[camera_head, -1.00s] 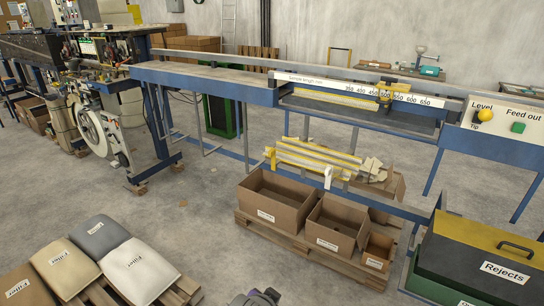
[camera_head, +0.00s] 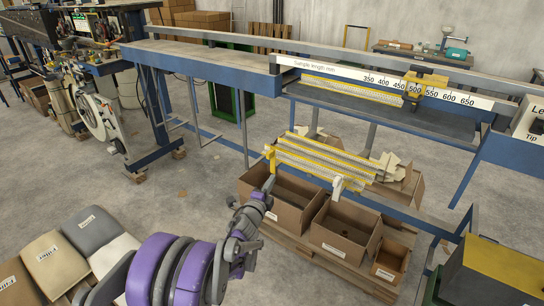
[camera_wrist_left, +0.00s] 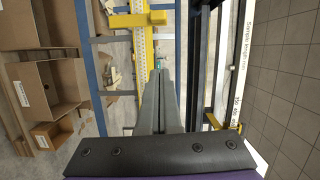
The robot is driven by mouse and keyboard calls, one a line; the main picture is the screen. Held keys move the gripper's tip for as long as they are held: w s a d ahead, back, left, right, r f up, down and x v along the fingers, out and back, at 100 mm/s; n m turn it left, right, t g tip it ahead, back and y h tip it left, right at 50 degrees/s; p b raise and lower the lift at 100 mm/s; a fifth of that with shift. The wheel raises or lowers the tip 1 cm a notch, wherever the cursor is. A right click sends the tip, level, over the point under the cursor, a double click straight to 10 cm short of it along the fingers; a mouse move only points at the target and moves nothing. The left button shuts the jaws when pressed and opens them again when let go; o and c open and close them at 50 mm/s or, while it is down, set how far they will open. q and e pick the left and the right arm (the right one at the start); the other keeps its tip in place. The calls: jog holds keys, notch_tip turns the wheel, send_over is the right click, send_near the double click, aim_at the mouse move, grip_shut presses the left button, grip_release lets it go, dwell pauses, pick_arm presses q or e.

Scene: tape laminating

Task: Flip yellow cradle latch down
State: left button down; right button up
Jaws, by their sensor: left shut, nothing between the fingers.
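The yellow cradle (camera_head: 318,160) is a long slatted trough, lying below the blue bench frame and above the cardboard boxes. A yellow end piece (camera_head: 269,157) stands at its left end, and a white upright piece (camera_head: 337,186) stands at its front. I cannot tell for sure which part is the latch. My left gripper (camera_head: 269,184) is shut and empty, below and in front of the cradle's left end in the picture. In the left wrist view, the shut fingers (camera_wrist_left: 161,82) point toward the cradle's rail (camera_wrist_left: 146,52) and a yellow crosspiece (camera_wrist_left: 130,20).
Open cardboard boxes (camera_head: 338,242) stand on a pallet beneath the cradle. The blue bench (camera_head: 225,68) with its length scale (camera_head: 345,75) runs behind and above. A yellow-lidded bin (camera_head: 495,268) is at lower right, filler sacks (camera_head: 93,230) at lower left. Grey floor lies between.

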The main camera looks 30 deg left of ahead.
aim_at(271, 161)
pick_arm(q)
jog(key=shift+w+a+f+m, duration=0.3)
jog(key=shift+w+m, duration=0.1)
jog(key=shift+m, duration=0.1)
pick_arm(e)
jog(key=shift+w+a, duration=0.1)
jog(key=shift+w, duration=0.1)
pick_arm(q)
jog(key=shift+r, duration=0.1)
jog(key=w+a, duration=0.2)
jog(key=w, duration=0.1)
jog(key=w+a+p, duration=0.1)
jog(key=w, duration=0.2)
jog(key=w+a+p, duration=0.1)
jog(key=w+a, duration=0.1)
jog(key=w, duration=0.2)
jog(key=shift+a, duration=0.35)
pick_arm(e)
jog(key=r, duration=0.2)
jog(key=shift+w+r, duration=0.35)
jog(key=shift+w, duration=0.05)
pick_arm(q)
jog(key=shift+w, duration=0.1)
pick_arm(e)
jog(key=shift+f, duration=0.15)
